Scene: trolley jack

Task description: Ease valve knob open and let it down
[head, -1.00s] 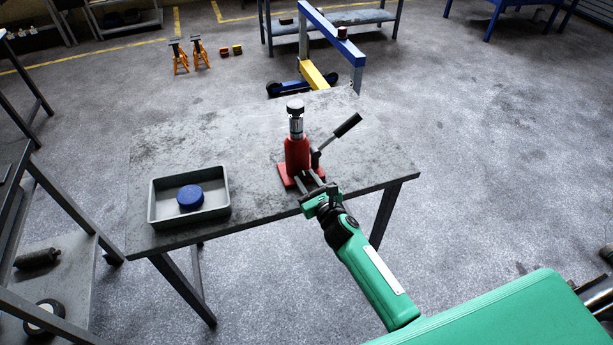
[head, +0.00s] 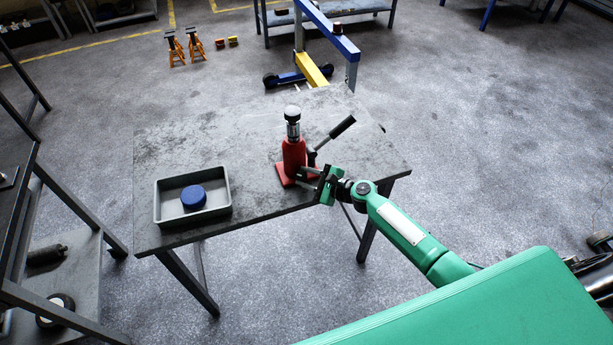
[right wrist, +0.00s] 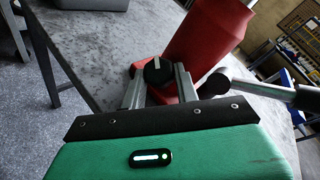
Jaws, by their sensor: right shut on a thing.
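A red bottle jack (head: 294,157) stands upright on the grey table, its silver ram and black top cap above the body. Its lever with a black grip slants up to the right. The black valve knob (right wrist: 158,70) with a pale line across its face sits low on the jack's base in the right wrist view. My right gripper (head: 308,174) reaches in from the right at the jack's base. In the right wrist view its two fingers (right wrist: 159,88) lie on either side of the knob, shut on it. My left gripper is not in view.
A grey tray (head: 224,209) with a blue round object (head: 193,197) stands on the table (head: 235,150) left of the jack. Orange jack stands (head: 175,48) and a blue and yellow hoist (head: 315,72) stand behind. The table's right side is clear.

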